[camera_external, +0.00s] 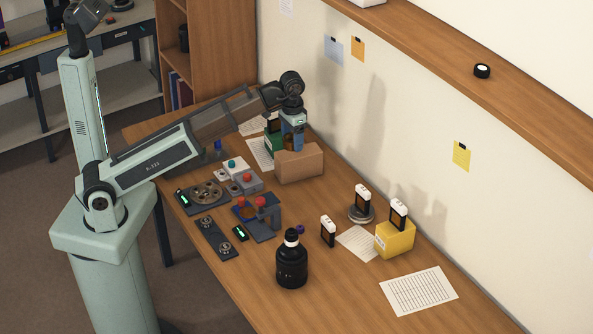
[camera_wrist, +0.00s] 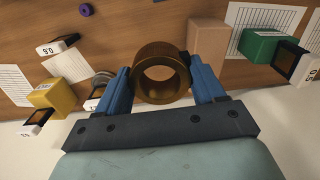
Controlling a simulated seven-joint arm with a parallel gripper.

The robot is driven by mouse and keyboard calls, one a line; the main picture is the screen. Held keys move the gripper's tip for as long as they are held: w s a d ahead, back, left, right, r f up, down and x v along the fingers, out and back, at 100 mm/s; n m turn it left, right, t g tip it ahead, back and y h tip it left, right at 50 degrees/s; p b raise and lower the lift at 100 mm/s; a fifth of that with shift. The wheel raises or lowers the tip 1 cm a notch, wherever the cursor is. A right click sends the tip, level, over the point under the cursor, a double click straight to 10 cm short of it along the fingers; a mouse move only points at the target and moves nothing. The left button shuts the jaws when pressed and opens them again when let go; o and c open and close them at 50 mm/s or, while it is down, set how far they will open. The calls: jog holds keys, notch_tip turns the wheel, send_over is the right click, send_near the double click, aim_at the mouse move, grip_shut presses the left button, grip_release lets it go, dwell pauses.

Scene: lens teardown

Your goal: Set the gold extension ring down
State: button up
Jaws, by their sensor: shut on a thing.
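My gripper (camera_wrist: 160,70) is shut on the gold extension ring (camera_wrist: 145,88), which sits between the two blue fingers in the wrist view. The ring's open bore faces the camera, and wood shows through it. In the external view my gripper (camera_external: 292,125) is over the far part of the table, just behind the cardboard box (camera_external: 300,165). The ring is mostly hidden there by the fingers and the box. I cannot tell whether the ring touches the table.
A green block (camera_wrist: 268,46) stands near the cardboard box. A yellow box (camera_external: 394,238), a round metal stand (camera_external: 361,214) and a black bottle (camera_external: 292,267) are farther right. Several controls crowd the left edge. Bare wood (camera_external: 328,190) lies right of the cardboard box.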

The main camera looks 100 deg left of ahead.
jog(key=w+d, duration=0.2)
jog(key=d, duration=0.3)
send_over(295, 206)
notch_tip(295, 206, down, 10)
jog(key=shift+f, duration=5.5)
jog(key=shift+f, duration=0.15)
jog(key=o, duration=1.1)
notch_tip(295, 206, up, 12)
